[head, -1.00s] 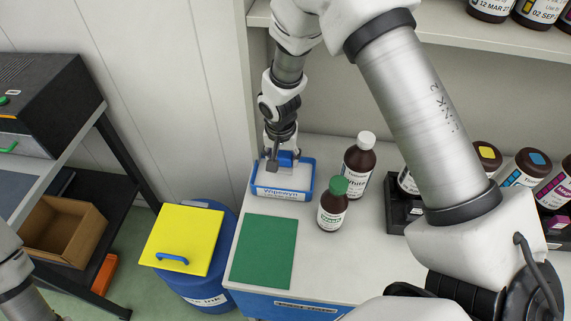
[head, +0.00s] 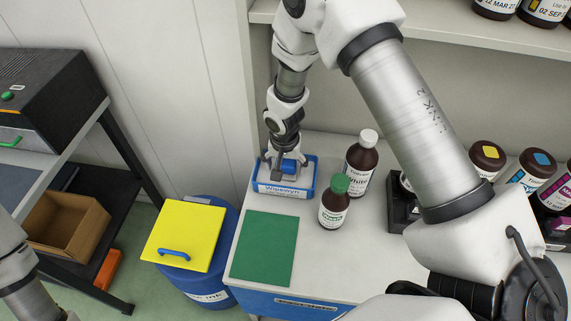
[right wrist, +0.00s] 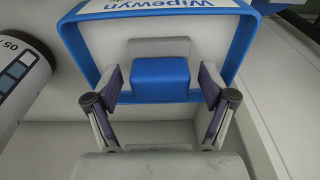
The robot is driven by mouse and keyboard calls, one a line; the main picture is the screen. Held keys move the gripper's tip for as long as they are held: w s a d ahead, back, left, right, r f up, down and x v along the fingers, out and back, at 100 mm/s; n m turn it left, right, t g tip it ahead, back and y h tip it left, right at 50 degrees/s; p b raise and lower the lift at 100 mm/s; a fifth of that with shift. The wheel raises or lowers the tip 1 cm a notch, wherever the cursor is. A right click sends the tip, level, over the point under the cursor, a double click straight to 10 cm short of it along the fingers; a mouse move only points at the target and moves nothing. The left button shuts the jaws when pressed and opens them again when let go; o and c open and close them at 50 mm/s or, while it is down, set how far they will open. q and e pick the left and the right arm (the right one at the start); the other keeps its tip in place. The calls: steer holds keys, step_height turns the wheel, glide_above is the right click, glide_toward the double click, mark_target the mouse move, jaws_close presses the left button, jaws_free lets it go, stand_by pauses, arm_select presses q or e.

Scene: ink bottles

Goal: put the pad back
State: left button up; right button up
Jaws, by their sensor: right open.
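The pad (head: 288,168) is a small block with a blue part and a grey part. It sits within the outline of the blue-rimmed white tray (head: 313,177) labelled "Wipewyn". In the right wrist view the pad (right wrist: 160,78) lies near the blue rim of the tray (right wrist: 78,55). My right gripper (right wrist: 160,88) is open, with one finger on each side of the pad and a gap at both sides. In the head view my right gripper (head: 285,158) is above the tray and partly hides the pad. My left gripper is out of view; only part of that arm shows.
A green-capped bottle (head: 334,205) and a white-capped bottle (head: 359,165) stand right of the tray. A green mat (head: 264,248) lies in front. A blue drum with a yellow lid (head: 185,232) stands left of the counter. Several bottles stand in a black rack at right.

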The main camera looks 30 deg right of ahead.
mark_target(285, 176)
steer(key=shift+r+p, duration=0.3)
steer(key=shift+p, duration=0.05)
steer(key=shift+r, duration=0.4)
step_height(285, 176, up, 11)
steer(key=s+b, duration=0.1)
steer(key=shift+a+b, duration=0.4)
steer(key=shift+s+f, duration=0.1)
